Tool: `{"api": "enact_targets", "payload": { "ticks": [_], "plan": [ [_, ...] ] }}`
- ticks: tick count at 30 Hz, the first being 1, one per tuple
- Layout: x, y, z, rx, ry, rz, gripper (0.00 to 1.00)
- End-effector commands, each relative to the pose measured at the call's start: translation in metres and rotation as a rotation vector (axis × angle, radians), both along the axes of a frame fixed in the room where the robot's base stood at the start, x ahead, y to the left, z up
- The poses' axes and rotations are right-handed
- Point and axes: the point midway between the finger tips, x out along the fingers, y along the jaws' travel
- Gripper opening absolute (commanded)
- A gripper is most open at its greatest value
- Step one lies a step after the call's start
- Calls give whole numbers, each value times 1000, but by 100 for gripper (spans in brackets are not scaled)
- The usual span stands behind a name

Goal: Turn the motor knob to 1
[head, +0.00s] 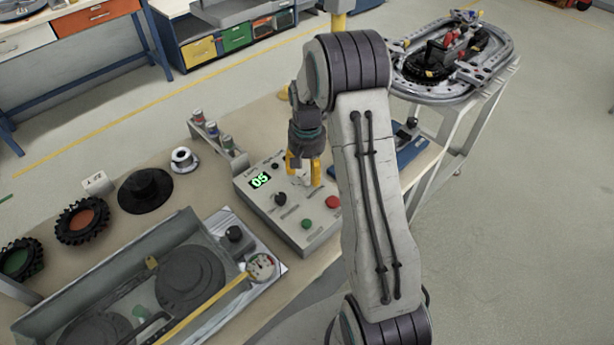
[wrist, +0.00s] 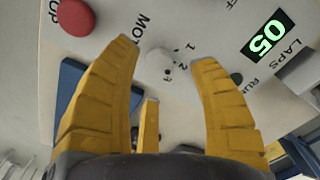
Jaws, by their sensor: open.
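A grey control box (head: 262,208) stands on the workbench, with a green display reading 05 (head: 260,180). The wrist view shows the white motor knob (wrist: 158,63) beside the MOTOR label and the marks 1 and 2. My gripper (wrist: 166,50) is open, with its yellow fingers on either side of the knob and visible gaps to it. In the head view my gripper (head: 303,166) is over the upper right of the box and hides part of it. The knob's pointer setting is hard to tell.
The red stop button (head: 333,202), green button (head: 307,224) and a black knob (head: 280,199) sit near on the panel. A blue tray (head: 408,155) lies right of the box. A metal tray with a gauge (head: 261,267) is at the left front. Wheels lie farther left.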

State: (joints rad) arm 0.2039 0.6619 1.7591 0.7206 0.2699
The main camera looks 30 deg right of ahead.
Motion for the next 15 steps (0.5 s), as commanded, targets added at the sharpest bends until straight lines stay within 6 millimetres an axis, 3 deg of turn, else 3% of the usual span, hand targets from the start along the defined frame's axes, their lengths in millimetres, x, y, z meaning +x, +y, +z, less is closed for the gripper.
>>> {"api": "enact_targets", "payload": {
  "ticks": [7, 15],
  "plan": [
    [-1, 0, -24, 0, 2, 1, 55],
    [0, 0, -32, 0, 0, 1, 55]
  ]
}}
